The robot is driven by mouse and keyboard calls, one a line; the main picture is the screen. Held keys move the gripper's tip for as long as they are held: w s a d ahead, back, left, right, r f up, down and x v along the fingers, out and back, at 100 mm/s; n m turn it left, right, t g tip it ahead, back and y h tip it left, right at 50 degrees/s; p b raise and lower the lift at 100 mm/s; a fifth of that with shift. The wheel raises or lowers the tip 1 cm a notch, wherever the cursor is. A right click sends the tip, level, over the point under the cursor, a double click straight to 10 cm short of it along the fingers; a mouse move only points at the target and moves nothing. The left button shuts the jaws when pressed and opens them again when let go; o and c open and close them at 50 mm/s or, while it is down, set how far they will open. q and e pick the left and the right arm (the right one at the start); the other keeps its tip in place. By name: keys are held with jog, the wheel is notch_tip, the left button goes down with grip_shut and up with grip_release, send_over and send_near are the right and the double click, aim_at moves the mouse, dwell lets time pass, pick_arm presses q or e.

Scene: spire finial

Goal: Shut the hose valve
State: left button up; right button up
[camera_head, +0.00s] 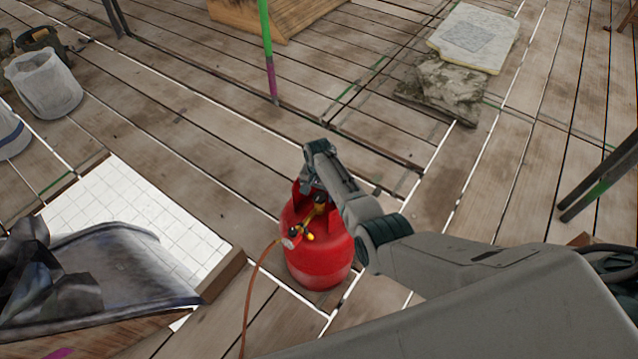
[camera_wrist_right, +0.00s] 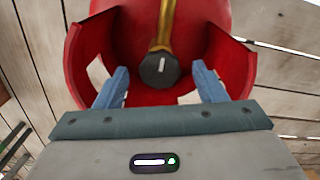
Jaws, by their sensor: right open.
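A red gas cylinder (camera_head: 318,255) stands upright on the plank floor, with a collar around its top. A brass valve (camera_head: 313,213) with dark knobs and a yellow part sits at its top. An orange-brown hose (camera_head: 256,285) runs from the valve down to the floor. In the right wrist view, a dark round knob (camera_wrist_right: 159,70) with a white mark sits on the brass stem (camera_wrist_right: 165,25). My right gripper (camera_wrist_right: 158,82) is open, its blue fingers on either side of the knob and apart from it, inside the gap in the red collar (camera_wrist_right: 78,60). My left gripper is not in view.
A green and purple pole (camera_head: 267,50) rises behind. Stone slabs (camera_head: 440,85) lie at the back right. Planks between are clear.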

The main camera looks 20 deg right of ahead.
aim_at(319, 197)
notch_tip(319, 197, up, 10)
jog(key=p, duration=0.1)
dwell(0.6)
